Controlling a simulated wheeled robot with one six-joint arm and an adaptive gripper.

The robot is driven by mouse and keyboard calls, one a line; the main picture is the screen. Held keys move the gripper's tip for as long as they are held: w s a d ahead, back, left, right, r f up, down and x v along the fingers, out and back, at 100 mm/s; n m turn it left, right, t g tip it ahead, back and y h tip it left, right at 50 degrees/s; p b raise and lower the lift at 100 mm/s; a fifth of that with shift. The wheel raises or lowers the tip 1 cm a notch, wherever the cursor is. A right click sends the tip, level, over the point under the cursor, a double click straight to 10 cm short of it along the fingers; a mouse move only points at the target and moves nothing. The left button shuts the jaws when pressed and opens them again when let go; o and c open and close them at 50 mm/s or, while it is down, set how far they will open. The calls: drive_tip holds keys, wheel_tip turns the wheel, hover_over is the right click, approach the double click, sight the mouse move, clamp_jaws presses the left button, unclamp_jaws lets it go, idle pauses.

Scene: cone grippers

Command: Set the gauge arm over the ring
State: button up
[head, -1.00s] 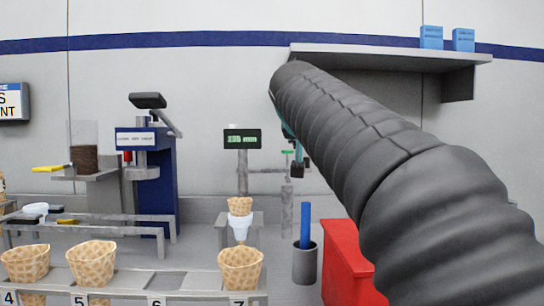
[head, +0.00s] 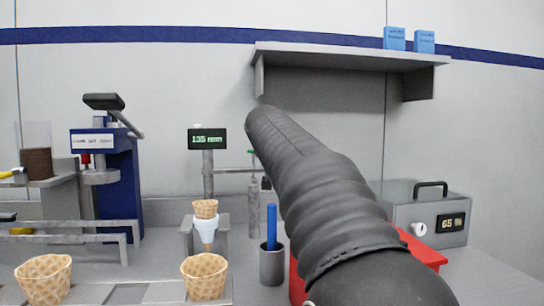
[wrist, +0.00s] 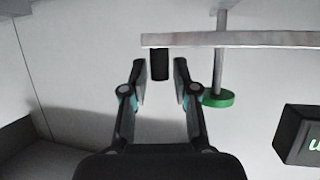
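The gauge's thin grey arm (head: 236,170) reaches right from a post under a black display (head: 207,139) with green digits. The gauge arm (wrist: 235,40) also crosses the top of the wrist view, with a black grip (wrist: 159,66) at its end. My gripper (wrist: 161,80) is open, its fingers apart on either side of the black grip in that view; contact does not show. In the head view my black arm hides the gripper. A white ring (head: 205,224) holds a cone (head: 206,208) left of the gauge arm's free end.
A rod with a green disc (wrist: 217,98) stands beside my right finger in the wrist view. A grey cup with a blue stick (head: 271,228), a red block (head: 422,250) and a grey box (head: 430,212) are near my arm. Waffle cones (head: 205,277) stand in front.

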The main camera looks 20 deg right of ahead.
drive_tip(key=shift+w+d+f, duration=0.15)
drive_tip(key=shift+w, duration=0.15)
clamp_jaws()
drive_tip(key=shift+s, duration=0.15)
